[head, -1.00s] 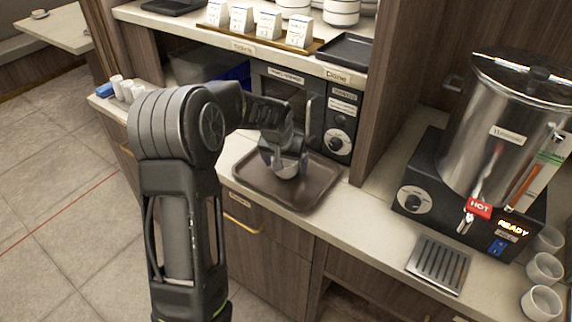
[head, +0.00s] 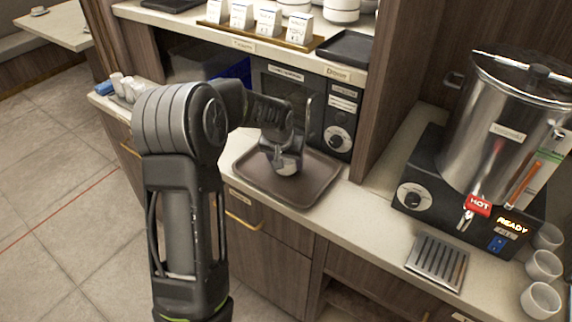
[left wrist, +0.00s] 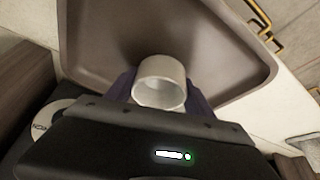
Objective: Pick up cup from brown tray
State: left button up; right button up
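A white cup (head: 287,169) is at the brown tray (head: 322,184) on the counter, partly hidden by my left gripper (head: 284,160) in the head view. In the left wrist view the cup (left wrist: 161,80) shows its open rim, with the brown tray (left wrist: 98,40) behind it. The dark purple fingers of my left gripper (left wrist: 162,97) flank the cup on both sides and look shut on it. I cannot tell whether the cup rests on the tray or is slightly raised. My right gripper is not in view.
A dark appliance with a dial (head: 338,139) stands just behind the tray, under a shelf. A hot-water urn (head: 520,125) stands at the right, with a drip grate (head: 437,262) and white cups (head: 541,300) nearby. Small white cups (head: 128,88) stand at the left.

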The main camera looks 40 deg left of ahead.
pick_arm(q)
jog(key=c, duration=0.9)
notch_tip(320, 180, up, 10)
jog(key=b, duration=0.1)
jog(key=shift+b, duration=0.35)
